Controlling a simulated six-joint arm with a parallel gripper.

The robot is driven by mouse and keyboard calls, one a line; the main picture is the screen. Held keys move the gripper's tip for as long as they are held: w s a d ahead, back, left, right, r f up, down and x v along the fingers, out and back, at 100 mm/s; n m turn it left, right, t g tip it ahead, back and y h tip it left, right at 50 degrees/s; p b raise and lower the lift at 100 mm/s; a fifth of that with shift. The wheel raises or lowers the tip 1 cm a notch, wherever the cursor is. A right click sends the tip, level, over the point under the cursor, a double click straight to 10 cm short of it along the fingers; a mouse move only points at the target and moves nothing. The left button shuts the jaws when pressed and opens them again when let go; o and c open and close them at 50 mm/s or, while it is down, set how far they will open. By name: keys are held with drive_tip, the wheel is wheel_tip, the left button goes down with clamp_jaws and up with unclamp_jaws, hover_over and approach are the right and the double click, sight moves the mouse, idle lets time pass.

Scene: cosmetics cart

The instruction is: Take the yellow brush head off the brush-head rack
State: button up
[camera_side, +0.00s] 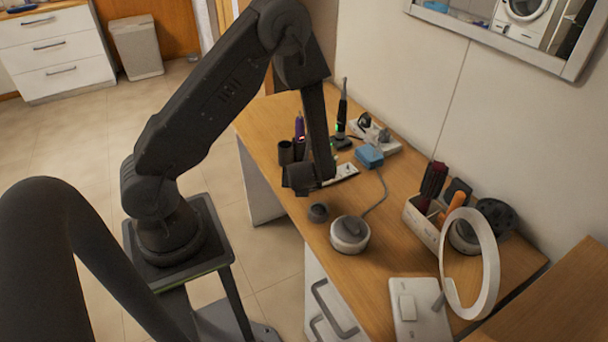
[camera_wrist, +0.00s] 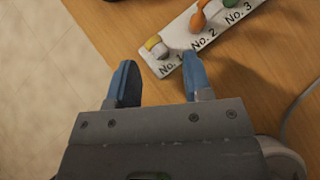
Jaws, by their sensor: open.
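The white brush-head rack (camera_wrist: 172,62) lies on the wooden table at the top of the wrist view, with printed labels No. 1, No. 2 and No. 3. The yellow brush head (camera_wrist: 153,42), yellow and white, is at No. 1. An orange head (camera_wrist: 198,20) is at No. 2 and a green one (camera_wrist: 229,3) at No. 3, cut by the frame edge. My gripper (camera_wrist: 159,77) is open and empty, its two blue fingers short of the yellow head in the picture. In the side view my gripper (camera_side: 312,184) hangs beside the rack (camera_side: 345,172), partly hiding it.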

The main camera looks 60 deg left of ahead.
drive_tip(key=shift+x, duration=1.8)
drive_tip(key=shift+s+d+f, duration=0.1)
drive_tip(key=shift+f, duration=0.05)
drive_tip(key=shift+f, duration=0.1)
clamp_jaws()
